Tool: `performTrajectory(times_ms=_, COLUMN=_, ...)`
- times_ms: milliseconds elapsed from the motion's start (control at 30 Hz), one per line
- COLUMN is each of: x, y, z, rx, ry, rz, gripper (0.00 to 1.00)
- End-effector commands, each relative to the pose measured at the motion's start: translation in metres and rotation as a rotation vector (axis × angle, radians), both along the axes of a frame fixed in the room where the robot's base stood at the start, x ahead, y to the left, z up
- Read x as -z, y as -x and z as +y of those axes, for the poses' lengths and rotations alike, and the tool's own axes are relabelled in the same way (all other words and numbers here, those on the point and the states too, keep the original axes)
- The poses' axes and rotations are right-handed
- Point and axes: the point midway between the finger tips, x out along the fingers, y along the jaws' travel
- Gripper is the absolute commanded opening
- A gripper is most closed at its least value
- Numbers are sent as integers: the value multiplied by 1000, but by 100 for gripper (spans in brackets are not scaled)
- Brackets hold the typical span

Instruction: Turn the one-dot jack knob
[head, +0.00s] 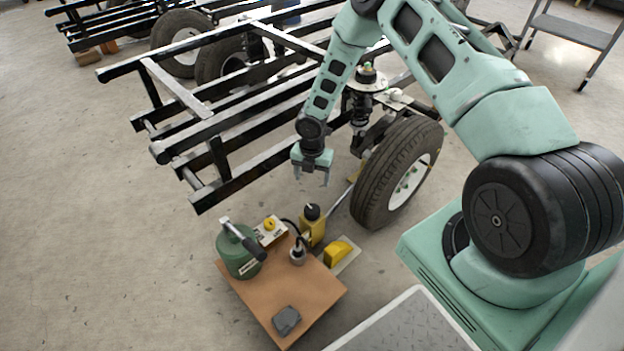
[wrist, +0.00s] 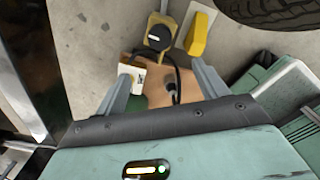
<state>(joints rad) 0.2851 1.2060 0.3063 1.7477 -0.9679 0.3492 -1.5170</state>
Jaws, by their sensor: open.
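A yellow jack (head: 313,230) with a black top knob (head: 312,211) stands by the far edge of a brown board. In the wrist view the black knob (wrist: 160,37) carries a pale mark, and I cannot make out a single dot. A small silver fitting (head: 297,255) with a black hose stands on the board; it also shows in the wrist view (wrist: 170,82). My gripper (head: 312,183) points down in the air above the jack, apart from it. In the wrist view my gripper (wrist: 160,73) has its fingers wide apart with nothing held.
The brown board (head: 258,292) also bears a green pump (head: 236,256) with a lever, a white box (head: 272,232) with a yellow button and a grey block (head: 287,320). A yellow wedge (head: 338,252) lies right. A tyre (head: 385,185) and black frame rails (head: 225,190) flank my gripper.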

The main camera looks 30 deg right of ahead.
Motion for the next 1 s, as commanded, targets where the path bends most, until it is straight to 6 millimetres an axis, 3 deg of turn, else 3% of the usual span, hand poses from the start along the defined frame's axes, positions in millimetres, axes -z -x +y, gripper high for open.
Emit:
performTrajectory(times_ms=267, x=1, y=0, z=0, rx=9, ry=0, rz=0, gripper=72)
performTrajectory(times_ms=433, x=3, y=0, z=-1, rx=209, ry=5, rz=2, gripper=72)
performTrajectory(times_ms=1000, x=5, y=-1, z=-5, rx=1927, ry=24, rz=-10, gripper=72)
